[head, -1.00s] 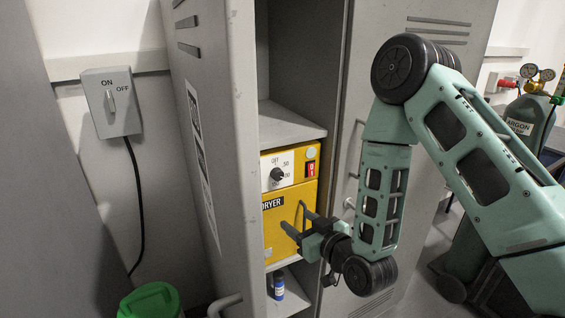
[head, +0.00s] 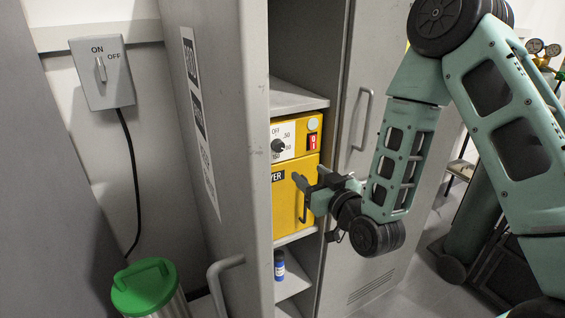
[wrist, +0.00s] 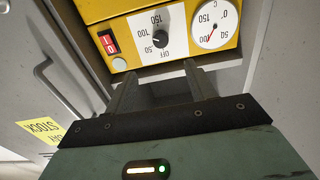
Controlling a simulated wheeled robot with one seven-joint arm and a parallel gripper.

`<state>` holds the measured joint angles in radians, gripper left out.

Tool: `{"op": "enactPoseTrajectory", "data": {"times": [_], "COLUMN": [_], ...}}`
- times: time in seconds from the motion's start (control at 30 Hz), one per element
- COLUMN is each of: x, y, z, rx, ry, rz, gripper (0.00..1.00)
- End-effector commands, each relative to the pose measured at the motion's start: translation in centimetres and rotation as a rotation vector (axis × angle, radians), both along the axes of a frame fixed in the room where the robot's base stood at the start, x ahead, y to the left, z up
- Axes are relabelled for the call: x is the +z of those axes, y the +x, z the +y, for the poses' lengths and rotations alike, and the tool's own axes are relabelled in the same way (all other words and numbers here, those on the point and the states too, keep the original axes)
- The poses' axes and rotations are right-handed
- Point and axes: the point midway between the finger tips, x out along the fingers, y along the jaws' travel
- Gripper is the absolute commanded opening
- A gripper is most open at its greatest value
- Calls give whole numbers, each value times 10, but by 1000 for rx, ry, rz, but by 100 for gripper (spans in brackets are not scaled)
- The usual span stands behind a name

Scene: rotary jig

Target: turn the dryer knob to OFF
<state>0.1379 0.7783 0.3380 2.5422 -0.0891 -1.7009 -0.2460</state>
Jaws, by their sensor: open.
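The yellow dryer (head: 289,196) sits on a shelf in the grey locker. Its black knob (head: 277,146) is on a white dial plate on the upper front, left of a red switch (head: 312,142). The wrist view shows the panel upside down, with the knob (wrist: 160,39) ringed by OFF, 50, 100 and 150. I cannot tell which mark its pointer faces. My gripper (head: 304,181) is open and empty, below and right of the knob in the head view. In the wrist view, the fingertips (wrist: 158,76) are spread, with the knob beyond the gap between them, not touched.
The open locker door (head: 225,130) stands left of the dryer. A dryer door handle (head: 304,204) is close to my gripper. A round gauge (wrist: 214,24) is beside the dial. A wall ON/OFF switch (head: 102,75) and a green-lidded bin (head: 145,287) are at left.

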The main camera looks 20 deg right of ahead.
Motion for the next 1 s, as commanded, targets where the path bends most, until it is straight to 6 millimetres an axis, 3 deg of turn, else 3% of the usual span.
{"op": "enactPoseTrajectory", "data": {"times": [0.3, 0.57, 1.0], "x": [-5, 0, 2], "y": [5, 38, 120], "z": [2, 9, 25], "rx": [-2, -2, -2], "ry": [-1, -1, 0], "rz": [-3, -1, 2], "gripper": [55, 55, 55]}}
